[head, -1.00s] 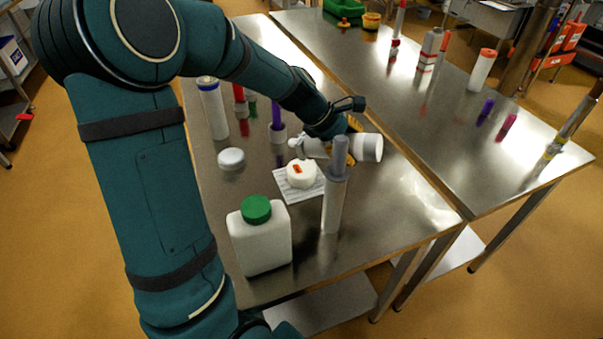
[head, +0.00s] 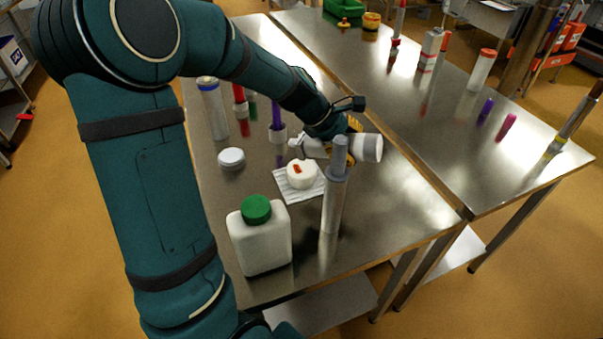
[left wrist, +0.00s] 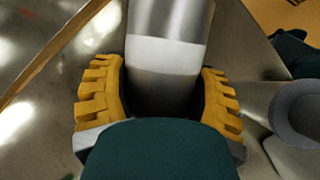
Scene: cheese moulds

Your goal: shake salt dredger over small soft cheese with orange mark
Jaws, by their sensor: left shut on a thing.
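The small white cheese (head: 302,174) with an orange mark on top sits on a pale striped mat (head: 292,196) near the middle of the table. My left gripper (head: 350,128) is just behind the cheese, its yellow fingers partly hidden. It is shut on the salt dredger (head: 368,148), a white and metallic cylinder lying about level above the table. In the left wrist view, the dredger (left wrist: 165,55) shows as a steel cylinder with a paler band between the yellow fingers. No falling salt can be made out. My right gripper is not in view.
A tall grey-topped cylinder (head: 334,195) stands close in front of the dredger. A white jug with a green cap (head: 262,245) stands at the front. A second steel table (head: 440,125) is to the right.

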